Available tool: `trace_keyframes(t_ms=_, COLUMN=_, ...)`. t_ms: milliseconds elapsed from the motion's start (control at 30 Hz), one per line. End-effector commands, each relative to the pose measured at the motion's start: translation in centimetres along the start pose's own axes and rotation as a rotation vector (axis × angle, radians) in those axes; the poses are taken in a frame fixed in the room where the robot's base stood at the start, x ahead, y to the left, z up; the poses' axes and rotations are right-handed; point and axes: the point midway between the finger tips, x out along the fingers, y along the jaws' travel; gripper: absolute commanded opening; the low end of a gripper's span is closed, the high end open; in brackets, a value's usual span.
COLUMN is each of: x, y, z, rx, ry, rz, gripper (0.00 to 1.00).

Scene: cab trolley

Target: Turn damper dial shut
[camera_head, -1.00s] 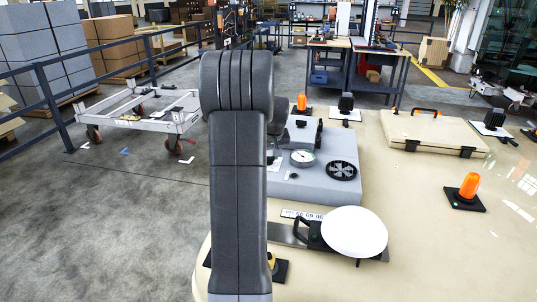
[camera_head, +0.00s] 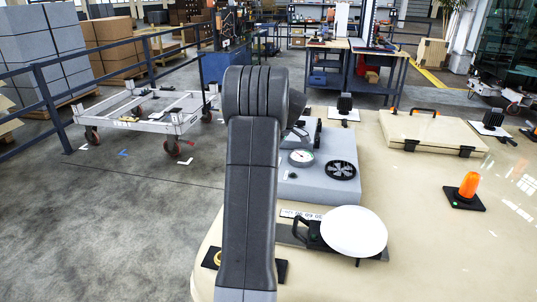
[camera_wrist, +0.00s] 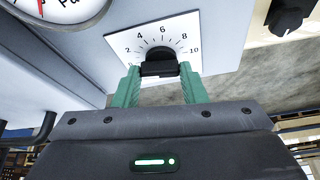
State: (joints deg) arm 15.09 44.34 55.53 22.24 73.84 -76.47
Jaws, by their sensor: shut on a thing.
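Which number the knob points at cannot be told, as no pointer mark is clear. In the head view my arm hides the dial and the gripper.
A round gauge (camera_wrist: 62,8) is left of the dial, and another black knob (camera_wrist: 290,15) is at the upper right. In the head view a grey box (camera_head: 318,184) carries a gauge (camera_head: 301,157) and a black handwheel (camera_head: 341,170). A white disc (camera_head: 354,231) stands in front.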

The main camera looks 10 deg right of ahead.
Motion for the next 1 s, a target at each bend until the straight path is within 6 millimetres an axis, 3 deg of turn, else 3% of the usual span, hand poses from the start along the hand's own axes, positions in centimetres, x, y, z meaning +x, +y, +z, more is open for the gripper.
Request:
trace_keyframes(t_ms=400, x=-0.10, y=0.21, z=-0.12, rx=-0.170, ry=0.000, rz=-0.067, gripper=0.15)
trace_keyframes(t_ms=933, x=-0.07, y=0.18, z=-0.09, rx=-0.194, ry=-0.001, rz=-0.077, gripper=0.15)
trace_keyframes(t_ms=967, x=-0.07, y=0.18, z=-0.09, rx=-0.194, ry=-0.001, rz=-0.077, gripper=0.40)
trace_keyframes(t_ms=1000, x=-0.07, y=0.18, z=-0.09, rx=-0.193, ry=-0.001, rz=-0.077, gripper=0.48)
